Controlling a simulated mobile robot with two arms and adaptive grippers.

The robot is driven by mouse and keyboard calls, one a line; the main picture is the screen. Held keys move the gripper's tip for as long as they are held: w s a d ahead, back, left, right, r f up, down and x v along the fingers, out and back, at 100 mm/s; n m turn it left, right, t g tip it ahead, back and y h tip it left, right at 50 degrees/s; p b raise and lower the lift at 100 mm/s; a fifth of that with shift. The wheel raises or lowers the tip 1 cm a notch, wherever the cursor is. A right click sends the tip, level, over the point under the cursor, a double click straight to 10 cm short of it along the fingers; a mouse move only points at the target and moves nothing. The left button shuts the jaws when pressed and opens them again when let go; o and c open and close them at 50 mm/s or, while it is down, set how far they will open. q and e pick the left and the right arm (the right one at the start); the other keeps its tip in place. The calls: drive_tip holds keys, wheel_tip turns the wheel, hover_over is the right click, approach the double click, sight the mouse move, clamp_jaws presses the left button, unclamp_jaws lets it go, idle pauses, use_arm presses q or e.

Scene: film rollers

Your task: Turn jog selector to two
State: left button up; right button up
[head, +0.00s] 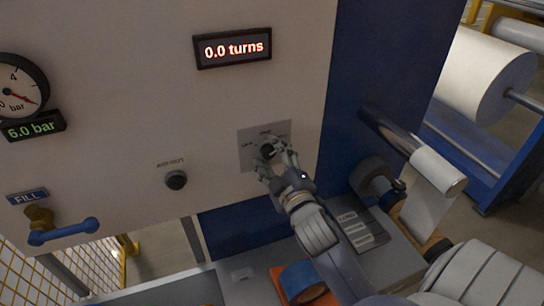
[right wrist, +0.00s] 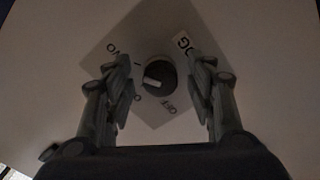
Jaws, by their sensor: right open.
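The jog selector is a round black knob (right wrist: 157,76) with a white pointer mark, on a light square plate (head: 250,156) on the white panel. In the right wrist view the plate looks turned, with lettering partly hidden by a finger near "JOG". The pointer mark lies toward the lower left of the knob in that view, between small marks; I cannot tell exactly which it meets. My right gripper (head: 276,152) is open in front of the plate. Its fingers (right wrist: 160,95) stand on either side of the knob, apart from it. My left gripper is out of view.
A turns display (head: 232,48) reads 0.0 above. A dark round button (head: 176,180) sits left of the plate. A blue-handled FILL valve (head: 62,231) and a gauge (head: 18,88) are further left. Rollers (head: 430,190) stand at right. An orange block with a blue roll (head: 300,281) lies below.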

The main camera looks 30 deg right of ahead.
drive_tip(key=v, duration=1.2)
drive_tip(key=shift+f, duration=0.1)
idle(0.4)
